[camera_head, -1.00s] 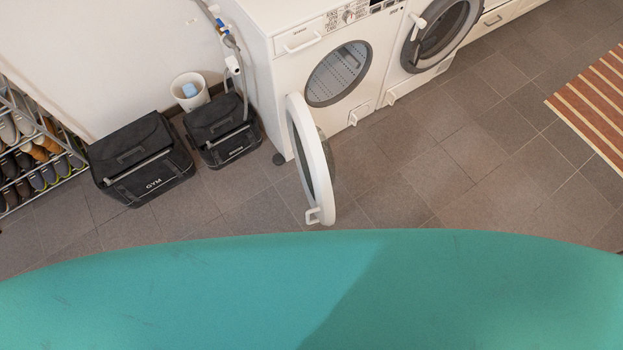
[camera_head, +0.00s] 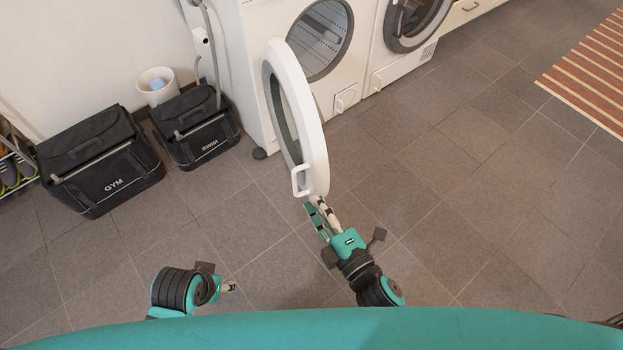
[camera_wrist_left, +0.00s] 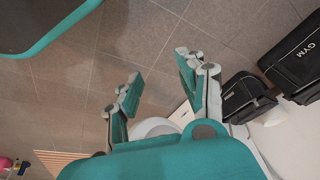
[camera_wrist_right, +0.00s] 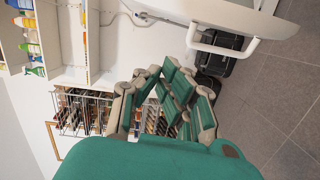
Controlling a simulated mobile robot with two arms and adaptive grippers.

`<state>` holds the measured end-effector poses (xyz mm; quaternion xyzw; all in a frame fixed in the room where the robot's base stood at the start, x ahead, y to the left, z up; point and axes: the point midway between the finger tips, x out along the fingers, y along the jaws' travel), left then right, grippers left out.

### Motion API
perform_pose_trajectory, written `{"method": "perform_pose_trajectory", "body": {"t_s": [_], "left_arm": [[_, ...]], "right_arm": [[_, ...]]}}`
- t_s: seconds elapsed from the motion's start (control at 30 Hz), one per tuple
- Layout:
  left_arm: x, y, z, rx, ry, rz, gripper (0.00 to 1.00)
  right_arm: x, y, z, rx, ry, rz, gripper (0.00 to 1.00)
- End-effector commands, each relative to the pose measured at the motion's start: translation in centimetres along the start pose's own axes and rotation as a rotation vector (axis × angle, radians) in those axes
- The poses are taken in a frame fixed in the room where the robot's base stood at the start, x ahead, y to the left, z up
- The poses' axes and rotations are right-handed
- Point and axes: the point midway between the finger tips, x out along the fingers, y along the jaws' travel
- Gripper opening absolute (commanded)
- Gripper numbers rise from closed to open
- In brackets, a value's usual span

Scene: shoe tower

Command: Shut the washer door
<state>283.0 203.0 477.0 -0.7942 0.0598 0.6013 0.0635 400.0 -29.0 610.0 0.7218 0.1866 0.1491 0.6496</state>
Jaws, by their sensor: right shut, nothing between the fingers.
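The washer (camera_head: 345,75) is white, and its round opening shows a metal drum. Its round door (camera_head: 316,140) stands wide open, swung out to the front left; a small white handle (camera_head: 296,180) is on its free edge. The door edge and handle (camera_wrist_right: 225,46) also show at the top of the right wrist view. My right gripper (camera_head: 312,206) is shut and empty just below the handle; I cannot tell whether it touches the door. My left gripper is small at the bottom left of the head view (camera_head: 230,286); in the left wrist view (camera_wrist_left: 158,72) its fingers are apart and empty.
A black GYM bag (camera_head: 100,165), a SWIM bag (camera_head: 195,125) and a white bin (camera_head: 158,90) stand left of the washer. A second machine (camera_head: 405,50) with a round, shut door is at right. A striped mat (camera_head: 590,75) lies at far right. The tiled floor between is clear.

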Motion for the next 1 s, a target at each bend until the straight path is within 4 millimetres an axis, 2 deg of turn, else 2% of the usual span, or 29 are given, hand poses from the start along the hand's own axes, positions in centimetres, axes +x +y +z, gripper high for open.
{"method": "perform_pose_trajectory", "body": {"t_s": [0.17, 0.53, 0.7, 1.0], "left_arm": [[-0.3, 0.0, -0.1, 0.000, 0.001, 0.000, 0.40], [-1.9, -0.1, -0.3, -0.001, 0.012, -0.002, 0.40], [-2.1, -0.1, -0.3, -0.002, 0.010, -0.002, 0.40], [-2.4, -0.1, -0.5, -0.002, 0.013, -0.002, 0.40]], "right_arm": [[2.3, 0.3, 0.0, -0.001, 0.001, 0.005, 0.00], [10.1, 0.1, 0.0, 0.002, 0.000, 0.002, 0.00], [10.5, 0.1, 2.6, -0.001, -0.001, -0.001, 0.00], [10.8, 0.1, 4.0, 0.005, -0.001, -0.001, 0.00]]}}
